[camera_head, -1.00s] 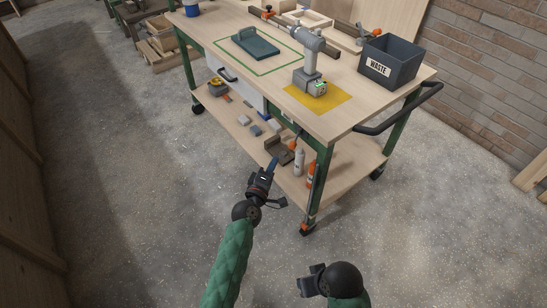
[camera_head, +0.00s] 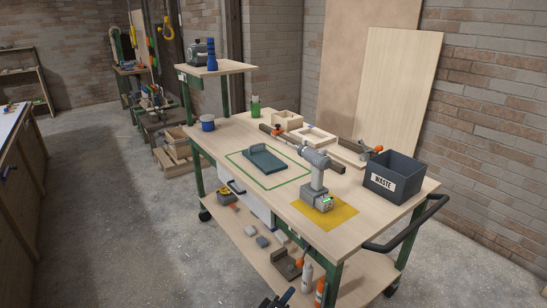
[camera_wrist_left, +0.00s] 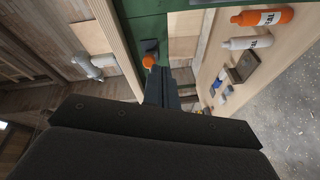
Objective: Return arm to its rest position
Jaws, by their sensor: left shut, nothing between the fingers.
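My left gripper (camera_head: 279,300) shows only as a dark tip at the bottom edge of the head view, beside the cart's lower shelf. In the left wrist view its dark fingers (camera_wrist_left: 165,88) are together with nothing between them. They point toward a green panel (camera_wrist_left: 147,25) of the cart, and I cannot tell how far off it is. Most of the left arm is hidden below the head view. My right gripper is out of view.
The lower shelf (camera_head: 351,285) holds bottles and small blocks. A black handle (camera_head: 409,226) juts out at right. Floor at left (camera_head: 110,230) is clear.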

